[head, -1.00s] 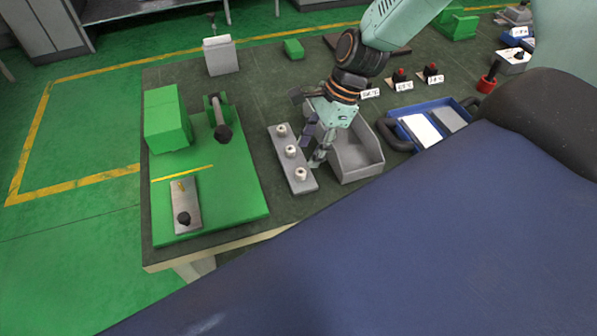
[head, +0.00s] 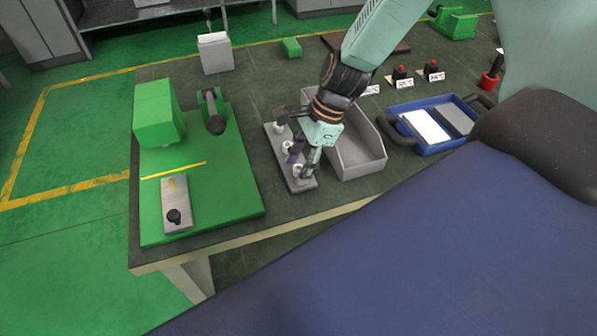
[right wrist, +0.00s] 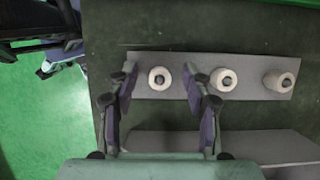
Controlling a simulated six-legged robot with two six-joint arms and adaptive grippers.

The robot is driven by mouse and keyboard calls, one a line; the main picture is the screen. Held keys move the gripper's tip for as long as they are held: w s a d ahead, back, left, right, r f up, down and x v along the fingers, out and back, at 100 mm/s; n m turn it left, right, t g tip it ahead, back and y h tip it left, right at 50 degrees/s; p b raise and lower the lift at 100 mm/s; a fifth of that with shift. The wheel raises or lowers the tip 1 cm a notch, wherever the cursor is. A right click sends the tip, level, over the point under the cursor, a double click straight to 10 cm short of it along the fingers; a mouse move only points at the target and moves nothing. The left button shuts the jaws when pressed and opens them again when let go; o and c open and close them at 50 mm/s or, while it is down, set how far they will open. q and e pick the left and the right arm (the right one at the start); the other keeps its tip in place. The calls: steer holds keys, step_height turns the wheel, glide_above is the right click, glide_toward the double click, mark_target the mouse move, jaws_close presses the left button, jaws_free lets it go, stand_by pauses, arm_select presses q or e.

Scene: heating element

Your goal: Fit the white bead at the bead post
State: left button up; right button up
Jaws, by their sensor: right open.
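A grey strip (head: 276,158) holds three white beads in a row. In the right wrist view the strip (right wrist: 190,92) carries a near-end bead (right wrist: 159,78), a middle bead (right wrist: 223,82) and a far-end bead (right wrist: 280,80). My right gripper (right wrist: 162,82) is open, with its fingers on either side of the near-end bead and a gap on each side. In the head view my right gripper (head: 302,165) partly covers the beads. A grey plate (head: 176,218) with a black knob and a small orange peg (head: 172,182) lies on the green board; I cannot tell which part is the bead post.
The green board (head: 225,190) also carries a green block (head: 157,115) and a dark roller on a bracket (head: 215,122). A grey bin (head: 372,165) stands close right of the strip. A blue tray (head: 440,146) lies farther right. Dark parts of mine (right wrist: 60,55) show at the wrist view's upper left.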

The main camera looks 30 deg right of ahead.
steer(key=shift+s, duration=0.1)
steer(key=shift+c, duration=0.9)
steer(key=c, duration=0.6)
steer(key=shift+c, duration=0.7)
steer(key=shift+r, duration=0.15)
